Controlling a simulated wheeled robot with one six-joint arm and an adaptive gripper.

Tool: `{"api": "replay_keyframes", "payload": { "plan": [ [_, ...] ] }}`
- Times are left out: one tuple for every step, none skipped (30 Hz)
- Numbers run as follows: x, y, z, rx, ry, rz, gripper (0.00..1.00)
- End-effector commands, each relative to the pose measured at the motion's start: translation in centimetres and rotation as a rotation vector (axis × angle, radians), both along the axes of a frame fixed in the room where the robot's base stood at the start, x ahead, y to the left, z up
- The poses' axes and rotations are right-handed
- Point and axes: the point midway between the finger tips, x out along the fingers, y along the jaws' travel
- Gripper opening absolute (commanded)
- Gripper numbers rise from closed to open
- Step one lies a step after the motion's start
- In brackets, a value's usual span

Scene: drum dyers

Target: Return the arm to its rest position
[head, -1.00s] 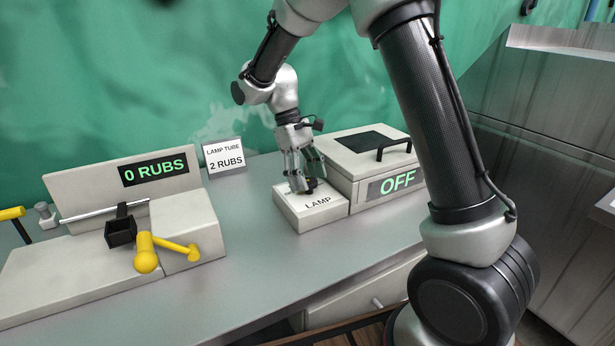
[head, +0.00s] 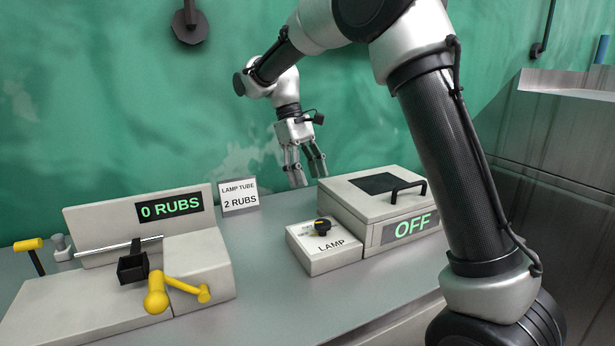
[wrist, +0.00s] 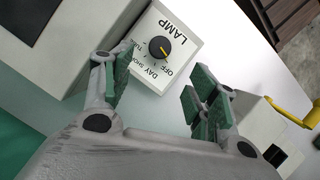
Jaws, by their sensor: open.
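My gripper (head: 306,180) is open and empty, pointing down in the air above the bench, behind and above the lamp switch box. The lamp switch box (head: 318,262) is a small pale block marked LAMP with a black knob (head: 322,227) on top. In the wrist view the knob (wrist: 159,47) shows a yellow pointer, with the words OFF and DAY beside it; the gripper's fingers (wrist: 160,95) stand apart with nothing between them. My arm reaches up and over from the right side of the head view.
A lidded box (head: 349,208) with a black handle and an OFF display stands right of the switch box. A rubbing device (head: 70,306) with yellow handles and a 0 RUBS display is at left. A card (head: 239,208) reads LAMP TUBE 2 RUBS. Bare bench lies between.

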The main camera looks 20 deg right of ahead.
Motion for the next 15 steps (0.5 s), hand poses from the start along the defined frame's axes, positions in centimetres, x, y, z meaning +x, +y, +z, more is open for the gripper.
{"api": "replay_keyframes", "payload": {
  "plan": [
    [0.0,0.0,0.0,0.000,-0.003,-0.005,0.59],
    [0.2,0.1,-0.1,0.001,-0.011,-0.008,0.59],
    [0.6,0.3,-0.3,0.007,-0.029,-0.016,0.59],
    [0.8,0.4,-0.6,0.012,-0.043,-0.024,0.59],
    [0.6,0.4,-1.5,0.014,-0.049,-0.033,0.59],
    [0.1,0.3,-2.7,0.013,-0.048,-0.044,0.59],
    [-0.5,0.1,-3.4,0.015,-0.053,-0.055,0.59],
    [-1.3,-0.2,-3.6,0.021,-0.065,-0.065,0.59],
    [-2.4,-0.8,-3.6,0.033,-0.087,-0.085,0.59],
    [-3.2,-1.4,-3.5,0.042,-0.105,-0.101,0.59],
    [-4.0,-2.0,-3.2,0.051,-0.123,-0.118,0.59],
    [-5.1,-2.9,-2.9,0.063,-0.147,-0.140,0.59],
    [-5.9,-3.6,-2.6,0.071,-0.165,-0.159,0.59],
    [-6.8,-4.2,-2.3,0.080,-0.185,-0.176,0.59],
    [-8.0,-5.2,-1.9,0.092,-0.213,-0.201,0.59]
  ]
}}
